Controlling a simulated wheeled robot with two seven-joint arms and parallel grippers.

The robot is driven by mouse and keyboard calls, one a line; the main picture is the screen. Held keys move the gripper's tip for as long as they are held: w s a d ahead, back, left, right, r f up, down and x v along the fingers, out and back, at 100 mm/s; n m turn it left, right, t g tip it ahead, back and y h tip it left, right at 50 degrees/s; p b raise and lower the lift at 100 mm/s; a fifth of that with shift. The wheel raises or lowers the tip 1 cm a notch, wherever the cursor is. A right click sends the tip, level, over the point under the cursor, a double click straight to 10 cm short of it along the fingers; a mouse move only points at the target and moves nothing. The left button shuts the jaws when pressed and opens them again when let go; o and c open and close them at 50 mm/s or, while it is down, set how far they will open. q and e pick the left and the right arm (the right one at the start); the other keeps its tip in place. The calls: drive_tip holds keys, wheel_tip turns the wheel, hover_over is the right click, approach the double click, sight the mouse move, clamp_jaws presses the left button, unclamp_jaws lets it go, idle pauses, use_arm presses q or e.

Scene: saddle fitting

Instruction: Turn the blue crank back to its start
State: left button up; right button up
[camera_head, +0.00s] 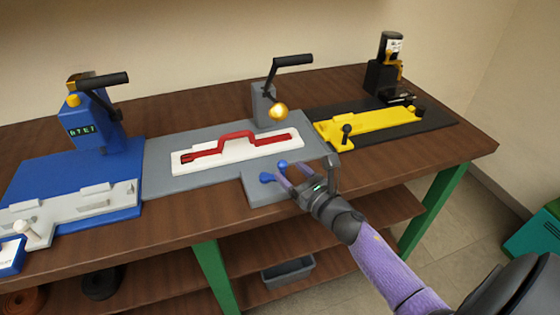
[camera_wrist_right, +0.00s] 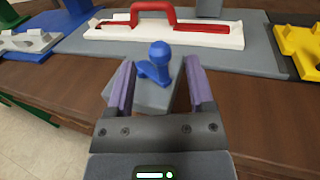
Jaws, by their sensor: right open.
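The blue crank (camera_head: 266,177) is on the front lobe of the grey middle plate, in front of the red bar. In the right wrist view the crank (camera_wrist_right: 158,52) shows as a round upright knob on a short arm. My right gripper (camera_head: 287,173) is at the crank, its fingers partly hiding it in the head view. In the right wrist view the gripper (camera_wrist_right: 159,72) is open, with the crank between its two purple fingers and a gap on each side. I cannot tell whether a finger touches it. My left gripper is not in view.
The red bar (camera_head: 236,138) lies on a white block on the grey plate (camera_head: 165,183). Behind it stands a grey press (camera_head: 263,105) with a black lever and yellow ball. A blue station (camera_head: 95,120) stands left, a yellow fixture (camera_head: 375,124) right. The wooden front edge (camera_head: 120,248) is clear.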

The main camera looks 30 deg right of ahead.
sight(286, 168)
drive_tip(key=shift+w+a, duration=0.1)
drive_tip(key=shift+w, duration=1.85)
clamp_jaws()
